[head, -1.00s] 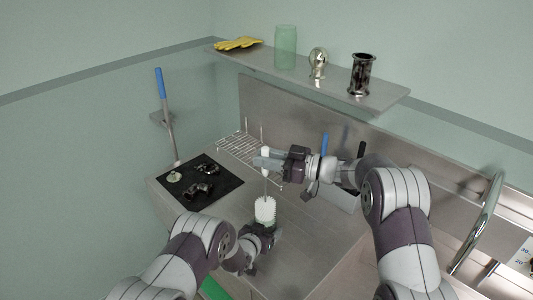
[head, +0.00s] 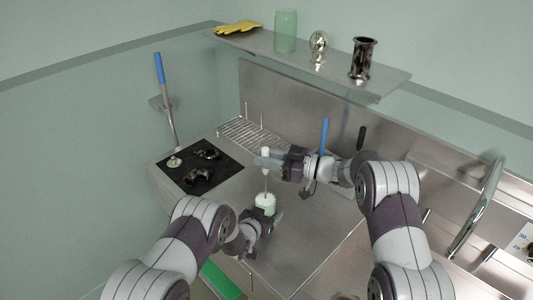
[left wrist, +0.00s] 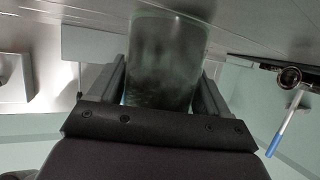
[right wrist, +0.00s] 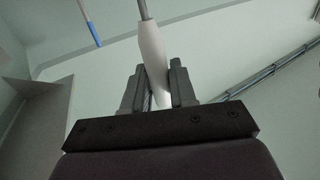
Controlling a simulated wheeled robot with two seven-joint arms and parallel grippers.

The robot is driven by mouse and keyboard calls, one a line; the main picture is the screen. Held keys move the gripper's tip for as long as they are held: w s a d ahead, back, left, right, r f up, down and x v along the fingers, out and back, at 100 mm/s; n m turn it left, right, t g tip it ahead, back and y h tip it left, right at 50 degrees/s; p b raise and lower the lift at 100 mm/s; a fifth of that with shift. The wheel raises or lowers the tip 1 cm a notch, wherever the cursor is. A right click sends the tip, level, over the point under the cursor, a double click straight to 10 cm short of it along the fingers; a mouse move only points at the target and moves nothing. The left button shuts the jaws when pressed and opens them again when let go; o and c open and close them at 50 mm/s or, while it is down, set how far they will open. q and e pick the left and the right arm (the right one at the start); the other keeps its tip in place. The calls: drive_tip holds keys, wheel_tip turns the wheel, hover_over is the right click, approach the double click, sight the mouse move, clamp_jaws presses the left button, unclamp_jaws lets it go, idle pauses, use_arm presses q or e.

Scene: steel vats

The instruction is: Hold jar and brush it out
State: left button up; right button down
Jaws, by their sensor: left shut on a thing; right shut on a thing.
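The jar (head: 266,209) is pale green and see-through, and stands upright low over the steel counter. My left gripper (head: 258,224) is shut on it; in the left wrist view the jar (left wrist: 165,62) fills the space between the fingers. The brush (head: 265,179) is upright, with a white handle and a thin metal shaft. My right gripper (head: 270,161) is shut on its handle, above the jar. The handle also shows between the fingers in the right wrist view (right wrist: 152,50). The white bristle head is down in the jar's mouth, mostly hidden by the jar.
A wall shelf (head: 330,70) holds yellow gloves (head: 238,28), a green jar (head: 286,32), a shiny round fitting (head: 318,47) and a dark cylinder (head: 362,58). A black mat (head: 222,179) with dark parts and a wire rack (head: 250,134) lie left. A tap (head: 482,215) stands right.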

drive_tip(key=shift+f, duration=1.3)
drive_tip(key=shift+r, duration=0.15)
drive_tip(key=shift+r, duration=1.9)
drive_tip(key=shift+f, duration=2.05)
drive_tip(key=shift+r, duration=0.1)
